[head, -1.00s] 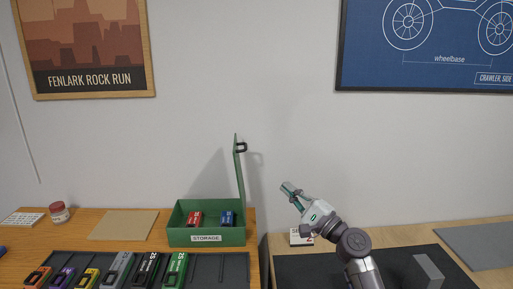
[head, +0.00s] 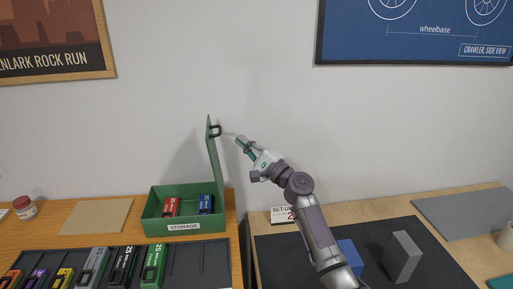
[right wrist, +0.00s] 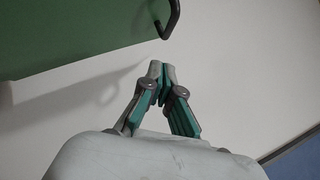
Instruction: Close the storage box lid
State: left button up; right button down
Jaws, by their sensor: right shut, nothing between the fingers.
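The green storage box (head: 150,222) stands on the wooden table with its lid (head: 213,160) raised upright at its right side. A dark handle (head: 216,131) sticks out from the lid near its top. Inside the box are a red pack (head: 170,206) and a blue pack (head: 206,204). My right gripper (head: 239,140) is shut and empty, just right of the handle and apart from it in the picture. In the right wrist view, the gripper (right wrist: 161,70) points toward the handle (right wrist: 168,22) and the green lid (right wrist: 70,30), with a gap between. My left gripper is not in view.
A dark tray (head: 205,262) with several battery packs lies in front of the box. A tan board (head: 97,216) and a jar (head: 24,208) are to the left. A dark mat (head: 385,240) with a grey block (head: 403,256) covers the right table. A gap separates the tables.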

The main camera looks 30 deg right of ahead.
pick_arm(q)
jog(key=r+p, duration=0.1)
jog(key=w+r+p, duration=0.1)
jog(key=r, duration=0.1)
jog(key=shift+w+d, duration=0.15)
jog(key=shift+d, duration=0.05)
pick_arm(e)
jog(key=a, duration=0.1)
jog(key=w+a+r, duration=0.2)
jog(key=shift+a, duration=0.2)
jog(key=shift+w, duration=0.1)
